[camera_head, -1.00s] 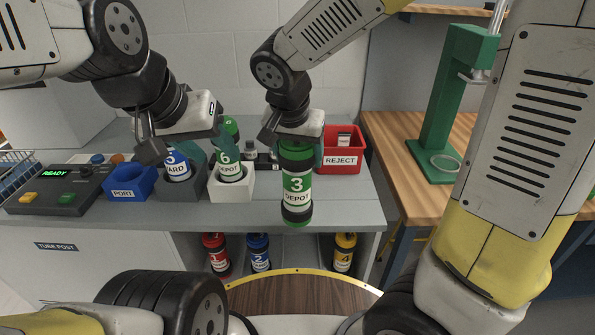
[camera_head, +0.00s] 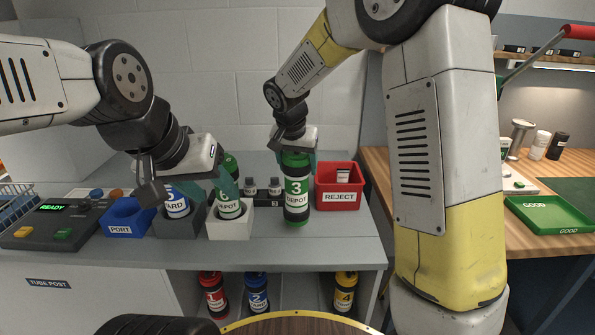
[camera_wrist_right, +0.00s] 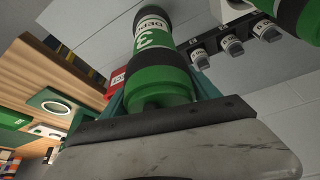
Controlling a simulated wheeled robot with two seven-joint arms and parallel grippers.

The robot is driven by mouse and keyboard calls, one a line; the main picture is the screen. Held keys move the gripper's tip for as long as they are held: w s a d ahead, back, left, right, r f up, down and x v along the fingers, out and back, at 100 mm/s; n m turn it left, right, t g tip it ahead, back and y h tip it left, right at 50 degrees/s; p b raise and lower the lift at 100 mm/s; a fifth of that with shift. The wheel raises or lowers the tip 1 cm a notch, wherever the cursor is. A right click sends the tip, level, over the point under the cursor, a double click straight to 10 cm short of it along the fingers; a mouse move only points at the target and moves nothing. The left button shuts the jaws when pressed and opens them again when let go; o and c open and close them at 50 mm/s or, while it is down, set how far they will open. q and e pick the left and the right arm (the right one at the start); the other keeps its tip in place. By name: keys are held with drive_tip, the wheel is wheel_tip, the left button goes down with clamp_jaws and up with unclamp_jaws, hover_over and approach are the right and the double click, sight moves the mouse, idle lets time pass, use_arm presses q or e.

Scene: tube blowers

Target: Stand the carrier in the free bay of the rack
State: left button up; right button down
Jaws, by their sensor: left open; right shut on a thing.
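The green carrier 3, labelled DEPOT (camera_head: 297,188), hangs upright in my right gripper (camera_head: 296,152), which is shut on its top. In the right wrist view, carrier 3 (camera_wrist_right: 158,55) extends away between the teal fingers. The rack (camera_head: 300,285) is the open shelf under the worktop. It holds red carrier 1 (camera_head: 213,294), blue carrier 2 (camera_head: 257,292) and yellow carrier 4 (camera_head: 345,292). The bay between 2 and 4 is empty. My left gripper (camera_head: 192,184) is open above the carriers on the left.
Blue carrier 5 (camera_head: 177,204) and green carrier 6 (camera_head: 229,206) stand in holders beside the blue PORT block (camera_head: 128,217). The control box (camera_head: 50,228) reads READY. The red REJECT bin (camera_head: 338,198) is right of carrier 3. A round wooden top (camera_head: 300,322) lies in front.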

sight(297, 189)
drive_tip(key=shift+s+f, duration=0.1)
drive_tip(key=shift+f, duration=1.65)
drive_tip(key=shift+c, duration=0.9)
unclamp_jaws()
